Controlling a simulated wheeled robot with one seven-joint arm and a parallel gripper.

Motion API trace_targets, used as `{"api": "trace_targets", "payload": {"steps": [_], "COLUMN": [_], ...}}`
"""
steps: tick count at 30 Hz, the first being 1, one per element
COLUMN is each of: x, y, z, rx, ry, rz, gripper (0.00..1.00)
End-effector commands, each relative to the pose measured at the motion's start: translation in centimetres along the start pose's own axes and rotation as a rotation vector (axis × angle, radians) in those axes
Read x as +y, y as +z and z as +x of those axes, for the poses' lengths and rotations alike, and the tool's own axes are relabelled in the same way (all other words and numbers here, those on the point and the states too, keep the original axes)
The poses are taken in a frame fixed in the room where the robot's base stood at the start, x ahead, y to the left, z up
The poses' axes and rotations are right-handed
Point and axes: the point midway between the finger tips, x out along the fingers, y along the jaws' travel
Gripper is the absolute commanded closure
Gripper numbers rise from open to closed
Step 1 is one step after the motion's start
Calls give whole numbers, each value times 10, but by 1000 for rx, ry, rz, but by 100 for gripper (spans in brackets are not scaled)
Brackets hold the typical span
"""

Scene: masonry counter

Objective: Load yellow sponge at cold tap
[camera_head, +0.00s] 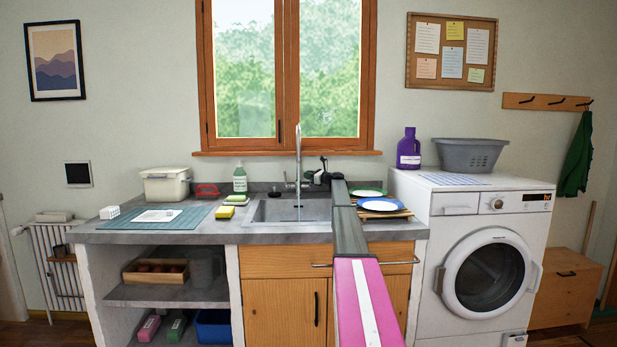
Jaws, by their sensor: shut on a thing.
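A plain yellow sponge (225,212) lies on the counter left of the sink (268,211). A yellow and green sponge (237,199) lies just behind it. The tall metal tap (298,150) stands at the back of the sink, with small handles low at its sides. My gripper (316,177) is at the right side of the tap, far from both sponges. It is shut at the tap's right handle; the jaws are small and dark here, so the exact hold is hard to see. My arm hides part of the counter right of the sink.
A green bottle (240,179) and a red object (206,190) stand behind the sponges. A teal mat (184,224) with a white card covers the left counter. A blue plate (380,204) and a green plate (368,192) lie right of my arm.

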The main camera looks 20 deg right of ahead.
Motion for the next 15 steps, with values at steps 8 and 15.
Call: {"api": "trace_targets", "payload": {"steps": [8, 15], "x": [0, 0], "y": [0, 0], "z": [-1, -1], "rx": [-4, -4], "ry": [0, -1], "rz": [-6, -5], "gripper": [100, 61]}}
